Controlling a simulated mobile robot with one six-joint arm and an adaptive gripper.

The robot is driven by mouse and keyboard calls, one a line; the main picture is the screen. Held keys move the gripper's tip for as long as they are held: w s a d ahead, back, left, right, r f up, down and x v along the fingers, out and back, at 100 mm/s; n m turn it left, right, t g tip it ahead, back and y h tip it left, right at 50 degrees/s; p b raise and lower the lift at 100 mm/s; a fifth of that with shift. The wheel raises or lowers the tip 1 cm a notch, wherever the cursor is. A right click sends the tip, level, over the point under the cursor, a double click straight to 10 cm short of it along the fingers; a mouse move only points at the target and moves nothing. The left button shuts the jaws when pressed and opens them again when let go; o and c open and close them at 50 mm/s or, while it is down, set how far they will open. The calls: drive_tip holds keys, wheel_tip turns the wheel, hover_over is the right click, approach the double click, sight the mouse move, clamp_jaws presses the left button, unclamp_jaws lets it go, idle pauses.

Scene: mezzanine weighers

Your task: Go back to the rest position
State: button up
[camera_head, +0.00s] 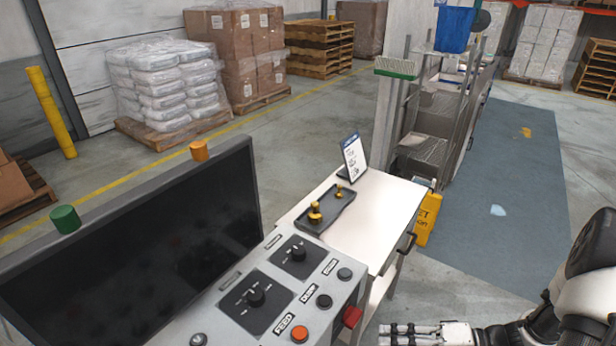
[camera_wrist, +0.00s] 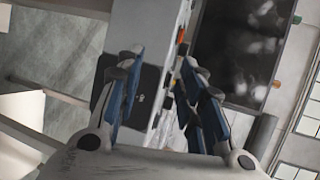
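My gripper (camera_head: 384,335) is at the bottom edge of the head view, right of the control console (camera_head: 222,302), with its fingers pointing left. In the wrist view my gripper (camera_wrist: 162,62) has its two blue-padded fingers spread apart, with nothing seen held between them. My arm comes in from the right edge of the head view, partly cut off by the frame.
The console carries knobs, an orange button (camera_head: 299,334), a red side button (camera_head: 352,317) and a dark screen (camera_head: 150,255). Behind it a white table (camera_head: 375,222) holds a black tray (camera_head: 335,214) with brass weights and a sign (camera_head: 354,158). Blue-grey floor (camera_head: 510,190) at right is mostly clear.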

drive_tip(key=s+a+r+n+h, duration=0.1)
drive_tip(key=s+r+h, duration=0.2)
drive_tip(key=r+h, duration=0.2)
drive_tip(key=s+a+r+n+t+h, duration=0.1)
drive_tip(key=s+r+h, duration=0.3)
drive_tip(key=r, duration=0.5)
drive_tip(key=s+a+r+n+h, duration=0.1)
drive_tip(key=s+a+r+h, duration=0.1)
drive_tip(key=s+r+h, duration=0.2)
wheel_tip(320, 180, up, 3)
drive_tip(key=shift+s+a+r+t+h, duration=0.2)
drive_tip(key=shift+t+h, duration=0.1)
drive_tip(key=shift+h, duration=0.5)
drive_tip(key=shift+c, duration=0.4)
